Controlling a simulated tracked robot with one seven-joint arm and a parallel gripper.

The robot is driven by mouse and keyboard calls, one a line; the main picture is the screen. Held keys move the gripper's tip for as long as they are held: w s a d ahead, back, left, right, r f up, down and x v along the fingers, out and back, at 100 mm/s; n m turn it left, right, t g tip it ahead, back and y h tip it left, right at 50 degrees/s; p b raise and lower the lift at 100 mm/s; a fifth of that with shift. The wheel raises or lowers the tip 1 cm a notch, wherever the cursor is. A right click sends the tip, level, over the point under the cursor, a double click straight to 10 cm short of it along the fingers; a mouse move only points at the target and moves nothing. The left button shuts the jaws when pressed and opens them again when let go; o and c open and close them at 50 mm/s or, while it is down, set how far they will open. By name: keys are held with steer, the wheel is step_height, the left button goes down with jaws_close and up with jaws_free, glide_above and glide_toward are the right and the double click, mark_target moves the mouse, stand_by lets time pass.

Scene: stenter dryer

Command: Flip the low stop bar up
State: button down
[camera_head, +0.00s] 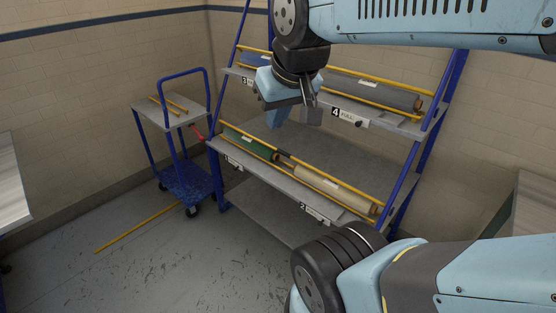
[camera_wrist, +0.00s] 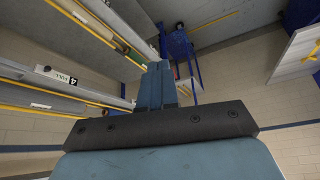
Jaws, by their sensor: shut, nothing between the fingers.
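A blue-framed rack has two tilted grey shelves with yellow bars along them. On the lower shelf (camera_head: 272,177), a yellow bar (camera_head: 330,209) runs along the front of a beige roll (camera_head: 335,190). A green roll (camera_head: 250,146) lies to its left. I cannot tell which bar is the low stop bar. My gripper (camera_head: 276,124) is shut and empty, pointing down in front of the rack near upper-shelf height. Its closed blue fingers (camera_wrist: 156,88) also show in the wrist view. My gripper and wrist hide part of the upper shelf.
The upper shelf holds a blue roll (camera_head: 260,60) and a grey roll (camera_head: 375,92), with a "4 FULL" label (camera_head: 350,118). A blue cart (camera_head: 186,184) carrying yellow rods stands left of the rack. A yellow rod (camera_head: 136,228) lies on the floor. Grey tables stand at both sides.

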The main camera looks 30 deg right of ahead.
mark_target(289, 156)
steer(key=w+d+f+n+g+h, duration=0.35)
steer(key=w+d+f, duration=0.25)
steer(key=w+f, duration=0.45)
steer(key=w+d+f+n+g+h, duration=0.35)
steer(key=w+d+f+h, duration=0.2)
steer(key=w+f, duration=0.5)
steer(key=w+d+f+n+t+h, duration=0.1)
steer(key=w+f+n, duration=0.3)
steer(key=f, duration=0.5)
steer(key=w+d+f+n+t+h, duration=0.1)
steer(key=w+f+n+t+h, duration=0.2)
steer(key=f+n, duration=0.3)
steer(key=w+d+f+n+t+h, duration=0.1)
steer(key=w+f+n, duration=0.4)
steer(key=f, duration=0.7)
steer(key=shift+w+t+h, duration=0.2)
steer(key=shift+t+h, duration=0.2)
steer(key=shift+t, duration=0.5)
steer(key=x, duration=0.9)
steer(key=shift+d, duration=0.4)
steer(key=d, duration=0.1)
steer(key=w+d+r, duration=0.1)
steer(key=shift+d+r, duration=0.25)
steer(key=shift+r, duration=0.05)
steer(key=shift+w+d+r, duration=0.2)
steer(key=shift+d+r, duration=0.1)
steer(key=shift+d, duration=0.1)
